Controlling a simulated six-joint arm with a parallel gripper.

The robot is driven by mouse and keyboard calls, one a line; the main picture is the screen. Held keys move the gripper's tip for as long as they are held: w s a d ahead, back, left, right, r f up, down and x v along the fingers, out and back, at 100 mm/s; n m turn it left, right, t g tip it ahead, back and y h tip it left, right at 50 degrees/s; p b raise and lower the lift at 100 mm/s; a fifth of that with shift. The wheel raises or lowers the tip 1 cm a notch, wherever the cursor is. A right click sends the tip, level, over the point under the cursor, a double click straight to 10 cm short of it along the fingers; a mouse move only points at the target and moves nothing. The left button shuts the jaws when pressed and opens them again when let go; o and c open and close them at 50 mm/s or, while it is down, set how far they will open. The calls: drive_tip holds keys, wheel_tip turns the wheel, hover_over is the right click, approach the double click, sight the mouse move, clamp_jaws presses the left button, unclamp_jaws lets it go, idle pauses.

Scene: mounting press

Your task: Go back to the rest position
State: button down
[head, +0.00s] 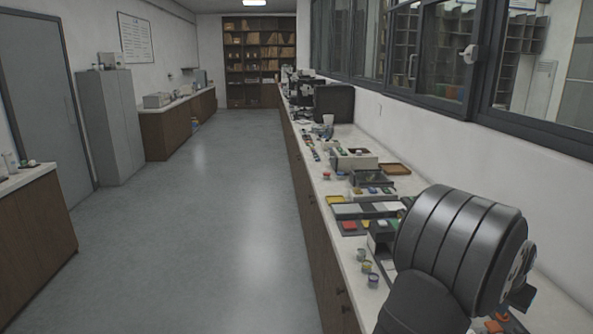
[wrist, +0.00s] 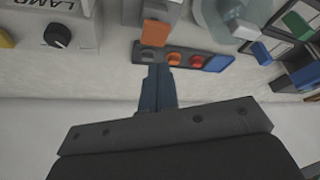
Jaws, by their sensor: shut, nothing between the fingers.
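My gripper (wrist: 157,72) shows in the wrist view with its two dark blue-grey fingers together and nothing between them. The fingertips point at a small panel (wrist: 218,64) with a blue end and orange and red round buttons (wrist: 196,61). The fingertips overlap the panel's left part in the picture; I cannot tell whether they touch it. An orange block (wrist: 155,33) is just beyond the tips. In the head view my dark grey arm fills the lower right, and the fingers cannot be made out there.
A pale box with a black knob (wrist: 57,35) is at the wrist view's upper left. In the head view a long white-topped bench (head: 335,180) runs along the right wall, crowded with trays, small cups (head: 366,267) and instruments. The grey floor (head: 230,200) is clear.

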sight(496, 323)
drive_tip(key=shift+f, duration=2)
drive_tip(key=s+a+r+n, duration=0.1)
drive_tip(key=a+r, duration=0.3)
drive_tip(key=a, duration=0.5)
drive_tip(key=s+a+r+n+t, duration=0.15)
drive_tip(key=a+r, duration=0.25)
drive_tip(key=a, duration=0.5)
drive_tip(key=s+a+r+n, duration=0.15)
drive_tip(key=a+r, duration=0.25)
drive_tip(key=a, duration=0.5)
drive_tip(key=s+a+f+n+y, duration=0.1)
drive_tip(key=s+a+f, duration=0.2)
drive_tip(key=s+a, duration=0.4)
drive_tip(key=s+a+f+n+t, duration=0.1)
drive_tip(key=s+a+f+n, duration=0.1)
drive_tip(key=s+a, duration=0.6)
drive_tip(key=a+f, duration=0.1)
drive_tip(key=a, duration=0.4)
drive_tip(key=shift+s+f+y, duration=0.25)
drive_tip(key=shift+s+y, duration=0.05)
drive_tip(key=shift+y, duration=0.1)
drive_tip(key=shift+a, duration=0.1)
